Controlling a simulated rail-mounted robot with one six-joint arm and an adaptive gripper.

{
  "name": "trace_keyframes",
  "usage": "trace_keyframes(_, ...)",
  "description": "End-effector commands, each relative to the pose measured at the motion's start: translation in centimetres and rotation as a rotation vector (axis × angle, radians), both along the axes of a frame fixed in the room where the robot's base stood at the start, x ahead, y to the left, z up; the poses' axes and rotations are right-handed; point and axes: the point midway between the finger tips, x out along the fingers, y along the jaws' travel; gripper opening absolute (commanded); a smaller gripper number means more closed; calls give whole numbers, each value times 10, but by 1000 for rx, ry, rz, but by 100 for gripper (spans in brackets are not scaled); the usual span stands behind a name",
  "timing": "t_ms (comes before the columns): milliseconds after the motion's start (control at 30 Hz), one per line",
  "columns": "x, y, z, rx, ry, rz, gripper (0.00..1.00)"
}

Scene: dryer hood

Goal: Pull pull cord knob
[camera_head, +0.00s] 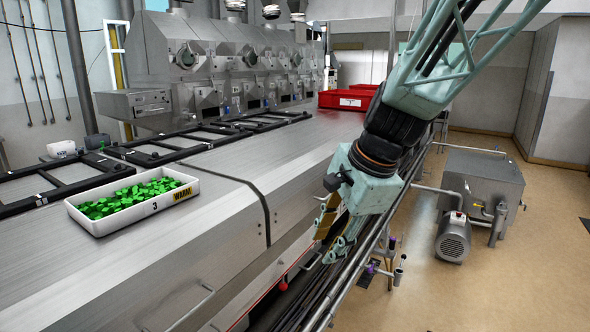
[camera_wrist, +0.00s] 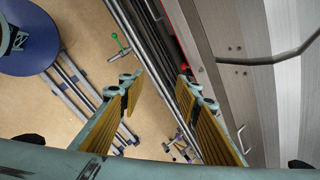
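The pull cord knob (camera_head: 283,286) is a small red ball on a thin red cord, low along the front side of the steel bench in the head view. My gripper (camera_head: 328,240) is above and to the right of it in the picture, pointing down beside the bench edge, apart from the knob. In the wrist view my gripper (camera_wrist: 157,82) has its two yellow-padded fingers spread with nothing between them.
The steel bench (camera_head: 230,215) carries a white tray (camera_head: 92,226) of green pieces and a red bin (camera_head: 345,100). Rails (camera_head: 345,280) run along its front. A steel tank with a motor (camera_head: 455,238) stands on the floor at right. A blue round object (camera_wrist: 28,45) shows at upper left.

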Motion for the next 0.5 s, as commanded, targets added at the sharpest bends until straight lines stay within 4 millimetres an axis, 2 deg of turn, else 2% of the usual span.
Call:
trace_keyframes(100, -19, -8, 13, -29, -25, 64, 31)
trace_keyframes(500, -84, -33, 45, -138, -91, 292, 31)
